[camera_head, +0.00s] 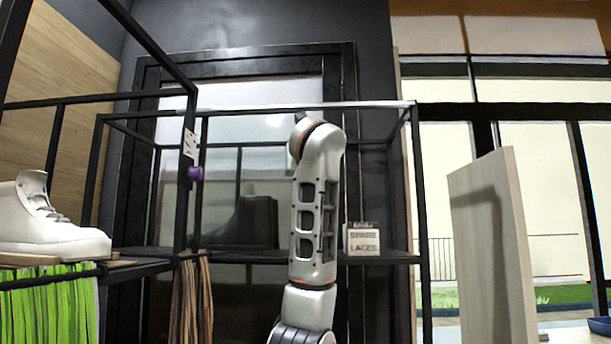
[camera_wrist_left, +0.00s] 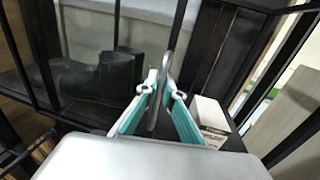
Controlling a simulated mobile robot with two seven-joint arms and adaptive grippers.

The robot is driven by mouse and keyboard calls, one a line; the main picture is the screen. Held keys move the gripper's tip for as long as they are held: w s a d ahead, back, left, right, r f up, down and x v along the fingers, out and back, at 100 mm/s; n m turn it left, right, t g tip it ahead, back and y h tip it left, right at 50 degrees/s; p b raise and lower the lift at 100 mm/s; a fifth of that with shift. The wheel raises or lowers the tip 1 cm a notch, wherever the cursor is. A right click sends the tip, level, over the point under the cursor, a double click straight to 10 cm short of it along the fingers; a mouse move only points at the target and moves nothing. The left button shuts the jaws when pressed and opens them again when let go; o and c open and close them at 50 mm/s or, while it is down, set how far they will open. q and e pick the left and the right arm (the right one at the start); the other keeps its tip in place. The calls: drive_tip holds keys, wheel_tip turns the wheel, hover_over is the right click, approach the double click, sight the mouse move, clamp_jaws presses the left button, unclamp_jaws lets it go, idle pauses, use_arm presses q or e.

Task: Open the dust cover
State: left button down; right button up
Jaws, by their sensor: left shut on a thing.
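My left arm rises in the middle of the head view, and its gripper is hidden there behind the arm. In the left wrist view my left gripper (camera_wrist_left: 160,95) has teal-lined fingers, shut on a thin grey curved piece (camera_wrist_left: 172,62) that stands up between them. I cannot tell whether this piece belongs to the dust cover. A pale edge (camera_head: 240,108) runs along the top front of the black-framed rack; whether it is the cover is unclear. A dark boot (camera_head: 250,222) stands inside the rack, also seen in the left wrist view (camera_wrist_left: 105,82).
A "spare laces" box (camera_head: 362,239) sits on the rack shelf, right of my arm. A white sneaker (camera_head: 45,222) stands on a left shelf above green laces (camera_head: 45,312). A purple knob (camera_head: 195,173) is on the left post. A wooden panel (camera_head: 490,245) stands at right.

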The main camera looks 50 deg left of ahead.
use_arm(q)
drive_tip(key=c, duration=2.2)
unclamp_jaws()
drive_tip(key=v, duration=1.2)
